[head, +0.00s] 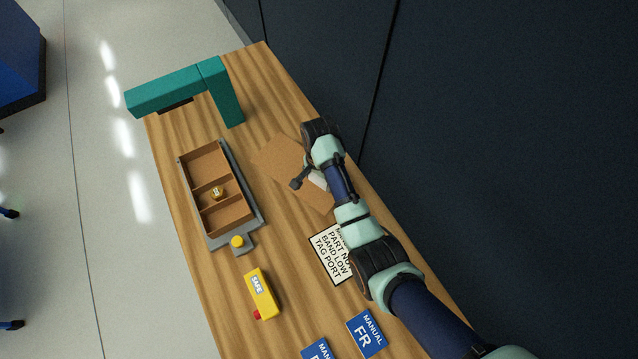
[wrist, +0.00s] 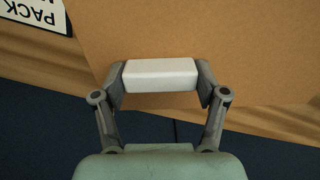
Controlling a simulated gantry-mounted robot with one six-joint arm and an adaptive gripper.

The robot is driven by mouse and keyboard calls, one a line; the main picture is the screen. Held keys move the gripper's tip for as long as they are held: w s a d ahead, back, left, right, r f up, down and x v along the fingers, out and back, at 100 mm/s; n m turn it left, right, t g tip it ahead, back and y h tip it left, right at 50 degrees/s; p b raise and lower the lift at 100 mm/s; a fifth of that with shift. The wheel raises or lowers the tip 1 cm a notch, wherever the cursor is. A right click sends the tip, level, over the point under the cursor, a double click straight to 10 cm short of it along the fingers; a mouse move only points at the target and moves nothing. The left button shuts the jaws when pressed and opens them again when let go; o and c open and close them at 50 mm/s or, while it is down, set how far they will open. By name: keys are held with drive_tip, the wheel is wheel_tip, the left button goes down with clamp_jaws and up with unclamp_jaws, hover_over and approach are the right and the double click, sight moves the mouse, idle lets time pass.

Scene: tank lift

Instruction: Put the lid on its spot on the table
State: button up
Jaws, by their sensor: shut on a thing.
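The lid is a flat brown panel (head: 277,158) with a white block handle, on the right side of the wooden table in the head view. In the wrist view its brown surface (wrist: 210,30) fills most of the upper picture. My gripper (wrist: 160,76) is shut on the white handle (wrist: 160,74), one finger at each end. In the head view my gripper (head: 313,179) is over the lid, and my arm hides part of it. I cannot tell whether the lid touches the table or hangs just above it. No marked spot for the lid is clearly visible.
An open grey-rimmed tray (head: 184,177) with brown compartments holds a small brass-coloured piece (head: 217,192). A teal bracket (head: 165,91) stands at the far end. A yellow SAFE box (head: 262,293), a lettered sign (head: 328,256) and blue manuals (head: 366,335) lie nearer. A dark wall (head: 500,130) borders the right.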

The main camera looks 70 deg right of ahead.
drive_tip(key=shift+f+b, duration=0.45)
drive_tip(key=shift+f, duration=1.65)
drive_tip(key=shift+f, duration=0.15)
drive_tip(key=o, duration=1.2)
wheel_tip(320, 180, up, 12)
drive_tip(key=shift+r+p, duration=0.2)
drive_tip(key=shift+p, duration=0.9)
